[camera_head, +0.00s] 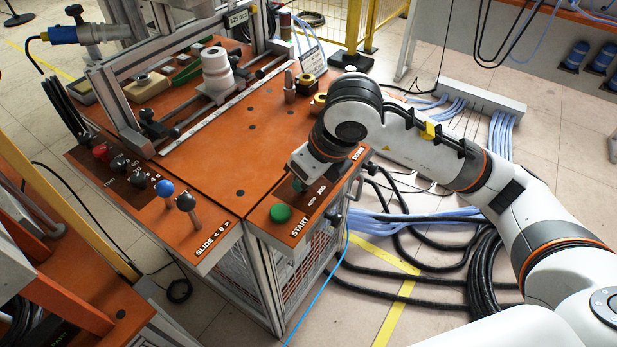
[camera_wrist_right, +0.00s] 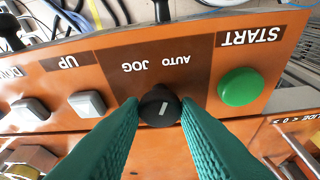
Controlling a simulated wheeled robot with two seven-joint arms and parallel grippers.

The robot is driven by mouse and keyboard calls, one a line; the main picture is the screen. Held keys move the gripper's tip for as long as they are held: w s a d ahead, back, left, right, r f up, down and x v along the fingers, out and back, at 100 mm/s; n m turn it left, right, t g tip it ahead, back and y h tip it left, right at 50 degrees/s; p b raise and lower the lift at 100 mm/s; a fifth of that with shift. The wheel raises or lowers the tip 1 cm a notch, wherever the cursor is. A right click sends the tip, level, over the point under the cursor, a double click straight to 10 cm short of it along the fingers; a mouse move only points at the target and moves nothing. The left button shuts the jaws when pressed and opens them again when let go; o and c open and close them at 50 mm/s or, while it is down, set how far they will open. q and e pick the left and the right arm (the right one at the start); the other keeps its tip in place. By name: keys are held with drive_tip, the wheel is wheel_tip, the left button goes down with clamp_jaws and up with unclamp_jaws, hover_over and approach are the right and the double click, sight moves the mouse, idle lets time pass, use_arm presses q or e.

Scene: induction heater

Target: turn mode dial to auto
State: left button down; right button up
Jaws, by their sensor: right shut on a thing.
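The mode dial (camera_wrist_right: 160,107) is a small black knob with a short white mark on the orange panel in the right wrist view. The mark points up the picture, leaning slightly right. Beyond the dial are the labels AUTO (camera_wrist_right: 177,60) and JOG (camera_wrist_right: 133,67), upside down, with AUTO on the START side. My right gripper (camera_wrist_right: 160,112) is shut on the dial, with one green finger on each side. In the head view my right arm's end (camera_head: 315,160) is over the panel and hides the dial. My left gripper is not in view.
The green START button (camera_wrist_right: 240,87) is close beside the right finger; it also shows in the head view (camera_head: 280,213). Grey UP (camera_wrist_right: 87,103) and DOWN (camera_wrist_right: 30,109) buttons are on the other side. Blue (camera_head: 166,187) and black (camera_head: 185,202) knobbed levers stand further left. Cables lie on the floor.

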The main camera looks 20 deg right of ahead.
drive_tip(key=shift+m, duration=0.6)
drive_tip(key=shift+r+m+b, duration=0.1)
drive_tip(key=shift+m+b, duration=0.2)
drive_tip(key=shift+b, duration=0.05)
drive_tip(key=shift+h, duration=0.3)
drive_tip(key=o, duration=1)
drive_tip(key=shift+c, duration=0.2)
drive_tip(key=v, duration=1.2)
drive_tip(key=shift+s+p, duration=0.2)
drive_tip(key=shift+p, duration=0.1)
